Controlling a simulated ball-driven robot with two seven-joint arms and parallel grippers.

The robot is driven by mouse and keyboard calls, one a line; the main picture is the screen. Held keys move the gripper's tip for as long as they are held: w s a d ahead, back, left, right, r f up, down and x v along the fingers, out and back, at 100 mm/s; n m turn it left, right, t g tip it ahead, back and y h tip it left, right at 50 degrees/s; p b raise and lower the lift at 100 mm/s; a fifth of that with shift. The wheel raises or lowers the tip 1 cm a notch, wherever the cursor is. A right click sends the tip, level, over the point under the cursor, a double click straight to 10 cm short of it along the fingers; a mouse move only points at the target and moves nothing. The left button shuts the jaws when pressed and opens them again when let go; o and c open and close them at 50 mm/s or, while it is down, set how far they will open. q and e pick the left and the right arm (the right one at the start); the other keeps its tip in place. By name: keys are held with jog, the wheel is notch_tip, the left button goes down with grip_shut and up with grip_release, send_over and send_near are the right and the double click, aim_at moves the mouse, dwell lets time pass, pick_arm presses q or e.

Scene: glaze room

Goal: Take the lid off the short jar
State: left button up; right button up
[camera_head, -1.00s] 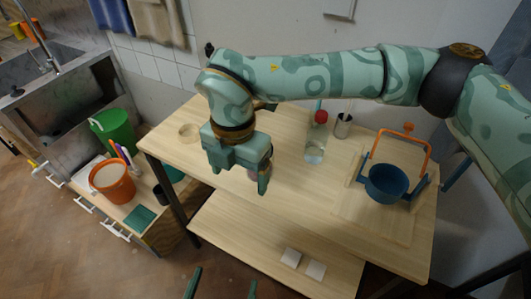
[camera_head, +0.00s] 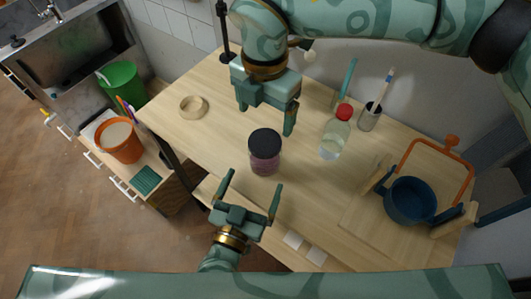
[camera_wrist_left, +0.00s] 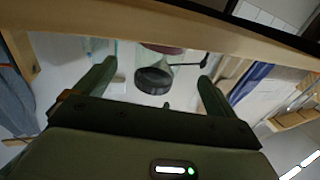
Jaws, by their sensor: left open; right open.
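The short jar (camera_head: 265,163) has a purplish-pink body and stands upright on the wooden table. Its black lid (camera_head: 265,142) sits on top. My right gripper (camera_head: 265,118) is open and empty, pointing down just behind the jar in the head view. My left gripper (camera_head: 251,185) is open and empty, in front of the jar near the table's front edge, its fingers pointing toward the jar. The left wrist view shows the dark lid (camera_wrist_left: 154,80) between the open fingers but farther off, with part of the reddish body (camera_wrist_left: 165,49) above it.
A clear bottle with a red cap (camera_head: 336,133) stands right of the jar. A shallow round wooden dish (camera_head: 194,107) lies to the left. The table between dish and jar is clear.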

aim_at(259, 169)
pick_arm(q)
jog(key=x, duration=0.8)
